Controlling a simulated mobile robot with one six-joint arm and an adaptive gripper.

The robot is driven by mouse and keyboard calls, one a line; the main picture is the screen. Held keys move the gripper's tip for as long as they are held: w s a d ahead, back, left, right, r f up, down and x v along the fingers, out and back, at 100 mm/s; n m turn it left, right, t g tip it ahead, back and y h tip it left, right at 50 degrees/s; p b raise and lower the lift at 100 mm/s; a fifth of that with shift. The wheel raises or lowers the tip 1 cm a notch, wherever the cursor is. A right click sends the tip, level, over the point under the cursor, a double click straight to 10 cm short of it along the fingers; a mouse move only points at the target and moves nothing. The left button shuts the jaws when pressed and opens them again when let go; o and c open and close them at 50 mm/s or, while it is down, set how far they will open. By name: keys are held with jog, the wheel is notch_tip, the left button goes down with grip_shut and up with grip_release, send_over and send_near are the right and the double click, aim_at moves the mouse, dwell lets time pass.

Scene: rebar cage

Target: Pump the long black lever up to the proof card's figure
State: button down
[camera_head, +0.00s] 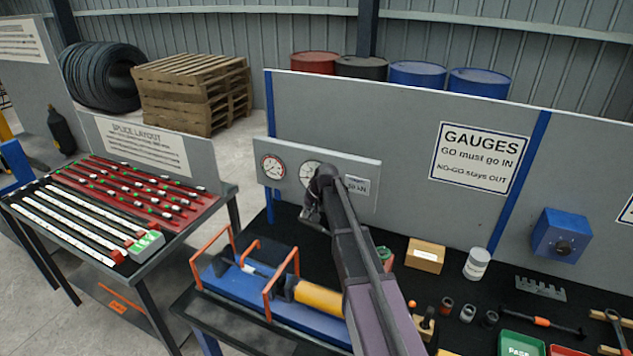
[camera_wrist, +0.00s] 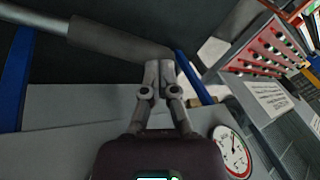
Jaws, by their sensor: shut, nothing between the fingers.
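The lever (camera_wrist: 110,36) runs in from the upper left of the wrist view as a light rod with a thick dark grip. My gripper (camera_wrist: 160,66) is shut and empty, its fingertips at the right end of that grip; I cannot tell whether they touch it. In the head view my gripper (camera_head: 312,218) hangs in front of the gauge panel, and I cannot make out the lever there. Two dials, a left gauge (camera_head: 272,168) and a right gauge (camera_head: 309,174) partly behind my arm, sit on the panel. A small card (camera_head: 358,185) reads in kN; its figure is too small to read.
A blue test bed (camera_head: 232,284) with orange guards (camera_head: 199,262) and a yellow cylinder (camera_head: 320,298) stands below my gripper. A cardboard box (camera_head: 425,255), a white tub (camera_head: 477,264) and small parts lie right of my arm. A splice table (camera_head: 110,215) stands left.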

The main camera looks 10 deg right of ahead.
aim_at(304, 222)
dwell(0.3)
jog(key=shift+w+a+f+b, duration=0.1)
jog(key=shift+a+f+b, duration=0.05)
jog(key=shift+f+b, duration=0.55)
jog(key=shift+f, duration=0.1)
jog(key=shift+w+a+f+b, duration=0.1)
jog(key=shift+f+b, duration=0.5)
jog(key=shift+b, duration=0.05)
jog(key=shift+a+f+b, duration=0.1)
jog(key=shift+f+b, duration=0.55)
jog(key=shift+b, duration=0.05)
jog(key=shift+f, duration=0.1)
